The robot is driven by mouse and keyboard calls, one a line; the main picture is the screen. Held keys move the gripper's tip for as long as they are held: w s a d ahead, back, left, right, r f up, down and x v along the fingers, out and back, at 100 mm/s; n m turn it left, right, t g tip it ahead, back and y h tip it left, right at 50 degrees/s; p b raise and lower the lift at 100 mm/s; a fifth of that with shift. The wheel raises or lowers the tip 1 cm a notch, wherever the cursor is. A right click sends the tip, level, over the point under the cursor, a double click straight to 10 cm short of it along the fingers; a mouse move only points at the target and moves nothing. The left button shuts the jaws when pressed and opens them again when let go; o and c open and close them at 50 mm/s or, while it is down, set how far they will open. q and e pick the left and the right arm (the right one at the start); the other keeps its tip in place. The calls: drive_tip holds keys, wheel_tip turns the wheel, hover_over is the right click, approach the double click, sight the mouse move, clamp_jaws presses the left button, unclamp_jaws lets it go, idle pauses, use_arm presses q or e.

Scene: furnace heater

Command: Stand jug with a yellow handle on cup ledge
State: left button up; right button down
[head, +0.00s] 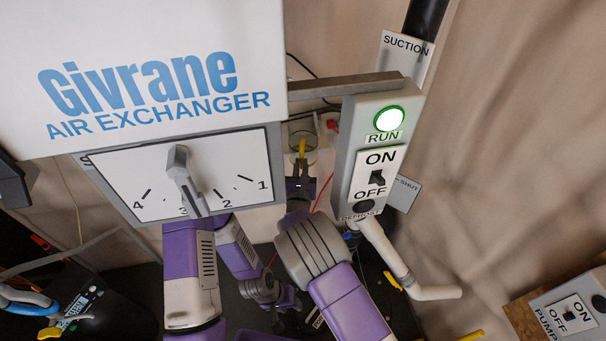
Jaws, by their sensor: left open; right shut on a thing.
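The jug (311,157) is a small clear vessel in the gap between the big white air exchanger and the grey switch panel. Its yellow handle (301,146) points toward my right gripper (300,181), which is shut on it. The jug looks roughly upright, partly hidden by the gripper. I cannot clearly make out the cup ledge behind it, or whether the jug touches anything below. My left gripper (287,303) is open and empty, lower in the picture, well away from the jug.
The switch panel (374,150), with a lit RUN lamp and ON/OFF switch, stands close right of the jug. The exchanger's dial (180,175) is close on the left. A pale pipe (405,270) runs below the panel. A pump switch box (571,312) is at lower right.

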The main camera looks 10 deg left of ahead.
sight(295, 149)
drive_tip(key=w, duration=0.2)
drive_tip(key=w+a+b, duration=0.2)
drive_tip(key=w, duration=0.1)
drive_tip(key=shift+w+a+f, duration=0.15)
drive_tip(key=shift+w+f, duration=0.15)
drive_tip(key=shift+f, duration=0.1)
drive_tip(key=w+b, duration=0.1)
drive_tip(key=w+a+b, duration=0.1)
drive_tip(key=w+b, duration=0.1)
drive_tip(key=shift+a, duration=0.15)
drive_tip(key=shift+w+a+b, duration=0.25)
drive_tip(key=shift+w+b, duration=0.15)
drive_tip(key=shift+w, duration=0.2)
drive_tip(key=shift+w+a+b, duration=0.25)
drive_tip(key=shift+w+b, duration=0.1)
drive_tip(key=shift+w, duration=0.2)
drive_tip(key=shift+f+b, duration=0.55)
drive_tip(key=c, duration=1)
unclamp_jaws()
drive_tip(key=shift+c, duration=0.2)
